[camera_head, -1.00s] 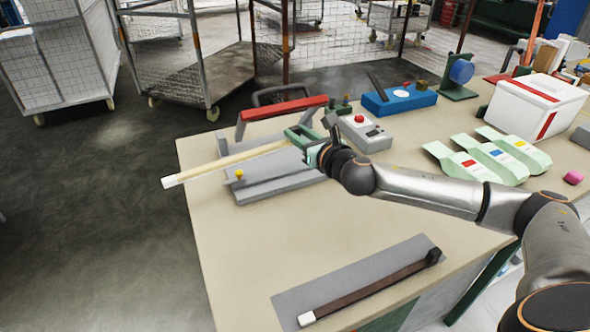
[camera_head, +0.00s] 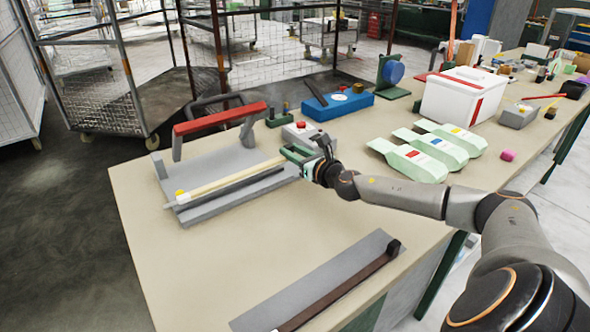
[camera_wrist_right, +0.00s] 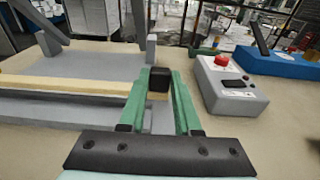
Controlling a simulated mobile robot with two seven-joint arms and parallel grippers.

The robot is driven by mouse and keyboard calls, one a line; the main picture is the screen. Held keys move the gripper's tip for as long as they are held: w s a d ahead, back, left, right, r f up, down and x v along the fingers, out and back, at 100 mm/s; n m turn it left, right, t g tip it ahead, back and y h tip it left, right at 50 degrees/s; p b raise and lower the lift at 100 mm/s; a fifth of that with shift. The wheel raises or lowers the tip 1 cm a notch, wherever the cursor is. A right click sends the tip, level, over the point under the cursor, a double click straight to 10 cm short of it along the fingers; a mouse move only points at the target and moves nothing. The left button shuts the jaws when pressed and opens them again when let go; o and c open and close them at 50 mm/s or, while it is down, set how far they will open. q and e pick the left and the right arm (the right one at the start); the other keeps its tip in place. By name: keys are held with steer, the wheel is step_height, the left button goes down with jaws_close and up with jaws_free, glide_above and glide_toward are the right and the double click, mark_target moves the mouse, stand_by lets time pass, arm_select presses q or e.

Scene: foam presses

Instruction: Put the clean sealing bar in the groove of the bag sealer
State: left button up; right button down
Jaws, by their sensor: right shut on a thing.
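The clean sealing bar (camera_head: 232,178) is long and cream, with a black end block (camera_wrist_right: 158,80). My right gripper (camera_head: 297,154) is shut on that end; in the right wrist view its green fingers (camera_wrist_right: 159,88) stand either side of the block. The bar lies lengthwise along the grey base of the bag sealer (camera_head: 190,164), beside a dark strip. Its far end is by the yellow knob (camera_head: 180,193). I cannot tell whether it rests in the groove or is just above it. The sealer's red-handled arm (camera_head: 220,118) is raised. My left gripper is not in view.
A brown bar (camera_head: 345,290) with a black end lies on a grey mat (camera_head: 300,283) at the front. A grey control box with a red button (camera_wrist_right: 232,88) stands right of the sealer. The table's middle front is clear.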

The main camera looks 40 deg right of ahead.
mark_target(296, 174)
steer(key=f+b, duration=0.1)
steer(key=d+f, duration=0.1)
steer(key=f, duration=0.1)
steer(key=shift+f+b, duration=0.3)
steer(key=shift+b, duration=0.1)
steer(key=shift+f, duration=0.25)
steer(key=c, duration=0.6)
jaws_free()
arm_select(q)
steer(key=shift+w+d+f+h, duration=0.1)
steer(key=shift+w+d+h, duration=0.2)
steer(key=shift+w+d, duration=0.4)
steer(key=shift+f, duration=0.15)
arm_select(e)
steer(key=shift+s, duration=0.15)
